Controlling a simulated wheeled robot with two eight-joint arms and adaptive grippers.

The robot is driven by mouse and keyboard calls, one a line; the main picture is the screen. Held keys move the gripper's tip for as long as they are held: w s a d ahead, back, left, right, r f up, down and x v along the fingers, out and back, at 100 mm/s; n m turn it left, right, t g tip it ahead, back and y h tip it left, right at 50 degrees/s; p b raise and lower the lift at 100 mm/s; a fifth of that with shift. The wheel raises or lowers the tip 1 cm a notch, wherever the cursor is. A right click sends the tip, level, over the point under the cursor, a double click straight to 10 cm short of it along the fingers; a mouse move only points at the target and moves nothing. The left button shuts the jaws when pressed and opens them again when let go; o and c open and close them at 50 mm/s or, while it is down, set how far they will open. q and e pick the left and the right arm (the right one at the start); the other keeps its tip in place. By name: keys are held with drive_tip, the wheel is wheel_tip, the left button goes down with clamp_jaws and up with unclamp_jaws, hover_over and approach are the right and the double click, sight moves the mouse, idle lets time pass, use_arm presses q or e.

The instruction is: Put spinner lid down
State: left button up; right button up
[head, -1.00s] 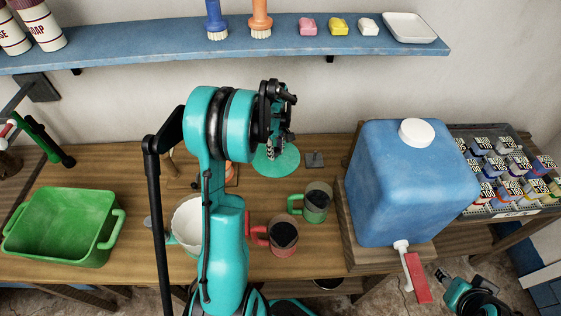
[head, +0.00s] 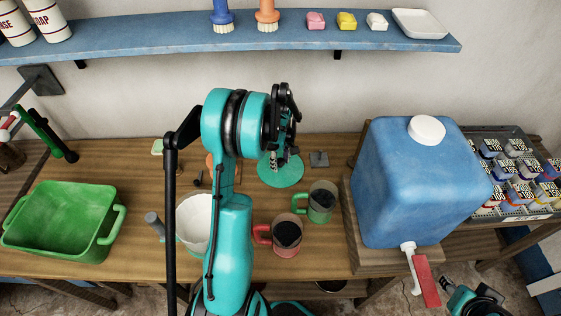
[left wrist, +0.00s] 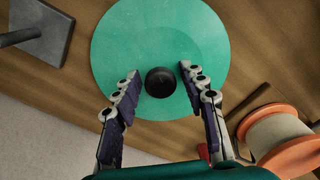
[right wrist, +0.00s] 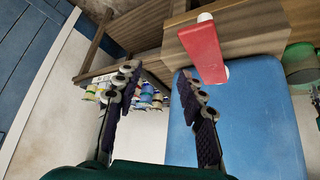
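The spinner lid, a flat teal disc (head: 281,175) with a black knob, appears to lie flat on the wooden table behind my left arm. In the left wrist view the lid (left wrist: 175,35) fills the upper middle. My left gripper (left wrist: 160,75) is open above it, its fingers on either side of the black knob (left wrist: 160,82), with a gap visible on each side. A white bowl (head: 193,220), partly hidden by my left arm, stands on the table. My right gripper (right wrist: 164,82) is open and empty, low at the right near the blue container.
A red mug (head: 287,236) and a green mug (head: 321,203) stand in front of the lid. A blue water container (head: 415,185) stands at the right, a green basin (head: 60,220) at the left. An orange spool (left wrist: 280,140) is near the lid.

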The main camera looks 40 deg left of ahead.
sight(281, 160)
use_arm(q)
drive_tip(key=shift+r+p, duration=0.35)
drive_tip(key=shift+r, duration=0.25)
wheel_tip(281, 160, up, 11)
drive_tip(key=p, duration=0.3)
drive_tip(key=s+d+r+m+t, duration=0.25)
drive_tip(key=d+r+m, duration=0.2)
drive_tip(key=d, duration=0.25)
drive_tip(key=s+d+r+m+t, duration=0.1)
drive_tip(key=s+d+r+m, duration=0.2)
drive_tip(key=d+r, duration=0.3)
drive_tip(key=s+d+m+t, duration=0.3)
drive_tip(key=s+d+m, duration=0.6)
drive_tip(key=d, duration=0.2)
drive_tip(key=shift+s+d+f+t, duration=0.35)
drive_tip(key=shift+f, duration=0.05)
drive_tip(key=shift+m, duration=0.25)
